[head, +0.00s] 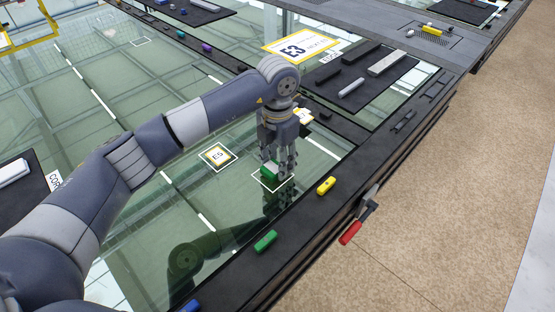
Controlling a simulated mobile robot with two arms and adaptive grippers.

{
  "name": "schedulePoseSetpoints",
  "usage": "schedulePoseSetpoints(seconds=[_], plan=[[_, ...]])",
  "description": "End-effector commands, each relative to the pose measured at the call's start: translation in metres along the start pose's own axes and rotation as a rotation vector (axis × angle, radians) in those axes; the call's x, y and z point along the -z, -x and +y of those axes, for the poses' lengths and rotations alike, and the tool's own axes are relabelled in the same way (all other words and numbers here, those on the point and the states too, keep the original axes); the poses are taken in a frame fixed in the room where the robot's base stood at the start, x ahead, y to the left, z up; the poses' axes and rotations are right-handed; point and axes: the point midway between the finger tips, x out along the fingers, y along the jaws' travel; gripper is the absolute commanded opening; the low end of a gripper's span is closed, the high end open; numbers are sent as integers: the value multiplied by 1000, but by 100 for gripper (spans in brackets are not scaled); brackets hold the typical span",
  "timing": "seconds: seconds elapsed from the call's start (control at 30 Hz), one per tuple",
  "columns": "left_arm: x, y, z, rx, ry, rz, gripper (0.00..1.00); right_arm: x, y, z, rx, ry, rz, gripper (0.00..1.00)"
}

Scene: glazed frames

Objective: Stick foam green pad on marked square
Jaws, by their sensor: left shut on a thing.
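My left gripper (283,166) points down over the glass near the frame's edge, shut on a green pad (269,171). The pad sits at the white outlined square (272,187) on the glass, with the gripper partly covering both. From this view I cannot tell whether the pad touches the glass or is just above it. My right gripper is not in view.
A black edge rail holds a yellow block (326,186) and another green block (265,241). A red-handled clamp (351,232) juts out from the rail. An E5 label (217,156) lies left of the square. A black mat (366,78) with bars lies behind.

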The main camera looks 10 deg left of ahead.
Motion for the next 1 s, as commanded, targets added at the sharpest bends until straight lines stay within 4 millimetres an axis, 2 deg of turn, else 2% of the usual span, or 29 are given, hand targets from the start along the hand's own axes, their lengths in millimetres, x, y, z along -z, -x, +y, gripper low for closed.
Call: schedulePoseSetpoints(seconds=[0.2, 1.0], plan=[[0, -8, 0, 0, 0, 0, 30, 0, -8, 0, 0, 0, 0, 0], [0, -8, 0, 0, 0, 0, 30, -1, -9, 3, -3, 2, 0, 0]])
